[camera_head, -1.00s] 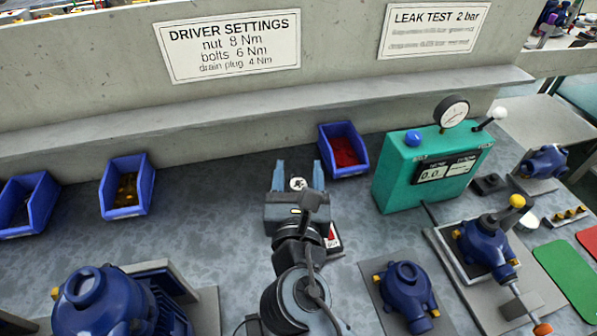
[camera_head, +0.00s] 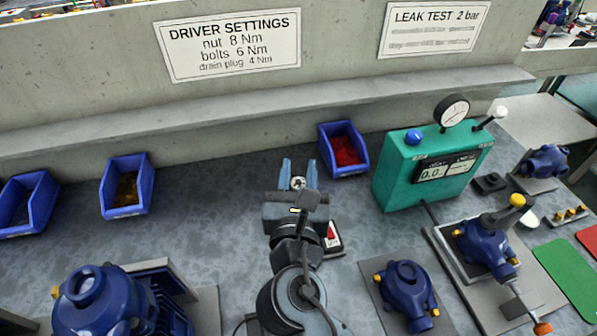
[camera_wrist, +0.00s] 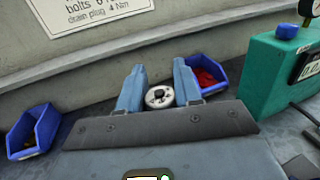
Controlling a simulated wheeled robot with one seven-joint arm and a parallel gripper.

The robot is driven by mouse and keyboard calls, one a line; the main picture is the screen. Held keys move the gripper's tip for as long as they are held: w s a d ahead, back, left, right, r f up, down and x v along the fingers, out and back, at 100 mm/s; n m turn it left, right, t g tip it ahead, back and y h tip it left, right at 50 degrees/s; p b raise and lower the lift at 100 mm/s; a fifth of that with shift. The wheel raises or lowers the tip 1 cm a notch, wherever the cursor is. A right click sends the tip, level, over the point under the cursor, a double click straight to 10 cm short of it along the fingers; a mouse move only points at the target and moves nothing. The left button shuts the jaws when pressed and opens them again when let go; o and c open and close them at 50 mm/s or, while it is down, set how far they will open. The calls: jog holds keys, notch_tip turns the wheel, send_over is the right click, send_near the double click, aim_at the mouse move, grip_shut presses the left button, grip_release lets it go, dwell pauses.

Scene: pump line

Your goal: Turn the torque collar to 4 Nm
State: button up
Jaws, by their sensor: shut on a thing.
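My gripper (camera_head: 298,172) has its two blue fingers on either side of a small round pale piece with a dark centre, which I take for the torque collar (camera_head: 298,183). In the wrist view the collar (camera_wrist: 159,97) sits between the fingers of my gripper (camera_wrist: 159,82), near their base, and they are shut on it. No torque scale or number on the collar can be read. The body below it is hidden by my gripper and arm.
The settings sign (camera_head: 228,45) reads nut 8, bolts 6, drain plug 4 Nm. A blue bin with red parts (camera_head: 343,150) stands close right of my gripper. The green tester (camera_head: 400,185) is farther right.

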jog(key=m+g+h+p, duration=0.1)
jog(key=m+g+h, duration=0.1)
jog(key=h, duration=0.3)
jog(key=d+m+g+h+p, duration=0.1)
jog(key=m+g+h, duration=0.2)
jog(key=m+h, duration=0.1)
jog(key=m+g+h+p, duration=0.1)
jog(key=m+g+h, duration=0.2)
jog(key=m+h, duration=0.2)
jog(key=shift+s+d+h, duration=0.25)
jog(key=shift+s+h, duration=0.05)
jog(key=shift+s, duration=0.1)
jog(key=shift+m+g, duration=0.3)
jog(key=shift+g, duration=0.1)
jog(key=o, duration=1)
